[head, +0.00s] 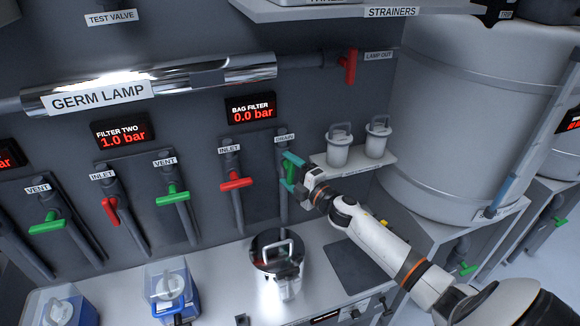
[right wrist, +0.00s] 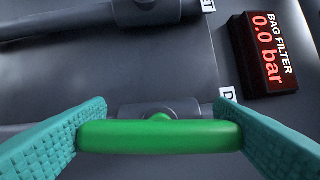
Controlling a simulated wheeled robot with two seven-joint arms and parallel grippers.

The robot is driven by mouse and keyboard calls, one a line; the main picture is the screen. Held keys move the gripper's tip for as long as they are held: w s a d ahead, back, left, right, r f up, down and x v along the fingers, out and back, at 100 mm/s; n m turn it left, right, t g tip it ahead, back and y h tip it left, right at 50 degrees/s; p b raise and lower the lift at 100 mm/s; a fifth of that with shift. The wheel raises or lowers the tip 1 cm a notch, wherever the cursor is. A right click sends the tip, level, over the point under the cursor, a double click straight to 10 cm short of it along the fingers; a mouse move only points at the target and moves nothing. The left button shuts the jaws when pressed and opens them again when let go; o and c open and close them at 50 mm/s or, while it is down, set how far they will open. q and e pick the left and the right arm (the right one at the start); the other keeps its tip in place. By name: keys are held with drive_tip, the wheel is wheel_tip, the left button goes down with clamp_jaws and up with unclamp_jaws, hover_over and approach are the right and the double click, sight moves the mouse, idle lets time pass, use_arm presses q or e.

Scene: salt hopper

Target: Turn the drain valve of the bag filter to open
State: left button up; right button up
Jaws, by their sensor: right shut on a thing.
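The drain valve's green handle (right wrist: 160,135) is between the two teal fingers of my right gripper (right wrist: 165,137), one at each end of it. In the head view my right gripper (head: 291,172) is at the pipe under the DRAIN label (head: 284,139), and mostly hides the handle. The bag filter display (head: 251,108) reads 0.0 bar; it also shows in the right wrist view (right wrist: 266,53). The red bag filter inlet handle (head: 237,184) lies across its pipe, left of the drain. My left gripper is not in view.
A shelf (head: 350,168) with two lidded strainers (head: 339,148) is right of my gripper. A shiny lidded pot (head: 278,262) stands on the bench below. Filter two's inlet (head: 111,212) and vent (head: 172,195) handles are left. A large white tank (head: 470,110) stands at right.

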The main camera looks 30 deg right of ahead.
drive_tip(key=shift+n+g+p, duration=0.3)
drive_tip(key=shift+n, duration=0.2)
drive_tip(key=o, duration=1)
drive_tip(key=shift+s+d+f+b, duration=0.1)
drive_tip(key=shift+s+d+b, duration=0.35)
drive_tip(key=shift+s, duration=1.55)
drive_tip(key=shift+s+d+r+b, duration=0.15)
drive_tip(key=shift+s+b, duration=0.65)
drive_tip(key=shift+s, duration=1.15)
drive_tip(key=shift+s+d+f+b, duration=0.15)
drive_tip(key=shift+s+d+b, duration=0.35)
drive_tip(key=shift+s, duration=1.5)
drive_tip(key=shift+a, duration=0.2)
